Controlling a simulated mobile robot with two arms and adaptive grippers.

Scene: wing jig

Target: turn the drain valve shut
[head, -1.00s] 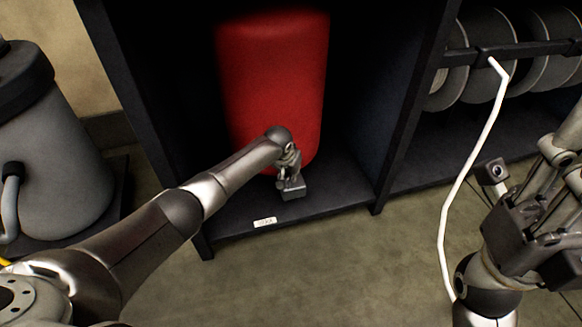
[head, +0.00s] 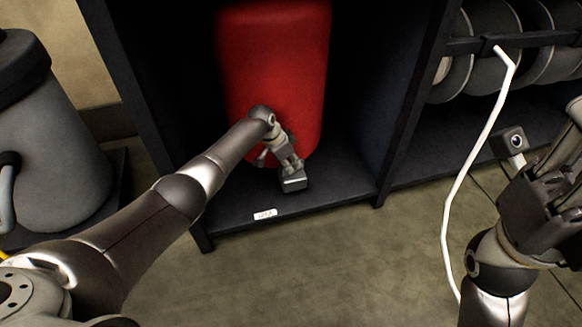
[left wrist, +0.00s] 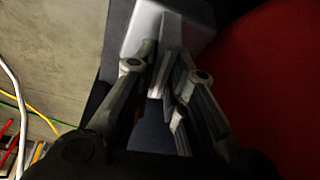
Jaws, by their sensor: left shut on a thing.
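The drain valve shows as a small grey block (head: 293,184) low in front of the red tank (head: 275,70), just above the shelf floor. In the left wrist view its pale body (left wrist: 150,25) lies past my fingertips, with a grey bar running back between them. My left gripper (head: 285,158) is shut on this bar, the valve handle; the fingers partly hide it. The left gripper also fills the middle of the left wrist view (left wrist: 168,72). My right gripper (head: 567,150) is at the right edge, well away from the valve; its fingertips are partly cut off.
The tank stands in a dark shelf bay (head: 225,215) with side walls close by. A white label (head: 265,214) is on its front edge. Spools (head: 490,75) and a hanging white hose (head: 448,200) are at right. A grey canister (head: 50,150) stands at left. The floor in front is clear.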

